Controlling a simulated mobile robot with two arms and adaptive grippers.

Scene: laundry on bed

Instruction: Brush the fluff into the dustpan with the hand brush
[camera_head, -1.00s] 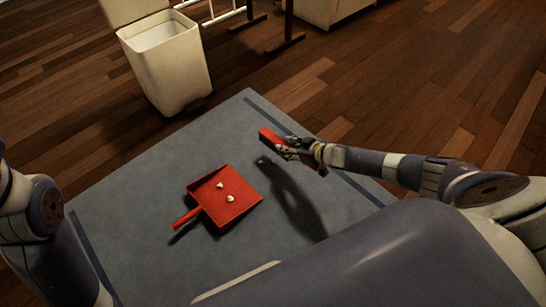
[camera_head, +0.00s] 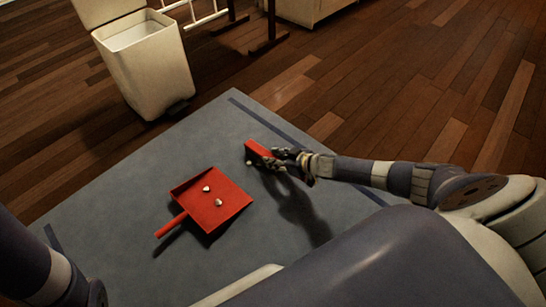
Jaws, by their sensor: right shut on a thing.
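The red dustpan (camera_head: 235,191) lies on the blue-grey mat with its handle toward the lower left. Two pale bits of fluff (camera_head: 206,188) (camera_head: 218,202) rest inside it. My right gripper (camera_head: 284,161) is shut on the red hand brush (camera_head: 258,151), up and to the right of the dustpan and apart from it. A small pale spot, seemingly another bit of fluff (camera_head: 249,162), shows just below the brush's left end. I cannot tell whether the brush touches the mat. My left arm shows at the left edge, but its gripper is out of view.
The mat (camera_head: 130,185) has dark stripes near its edges and free room around the dustpan. An open cream bin (camera_head: 150,75) stands on the wooden floor beyond the mat. Furniture legs and a pale cabinet (camera_head: 305,10) are at the back.

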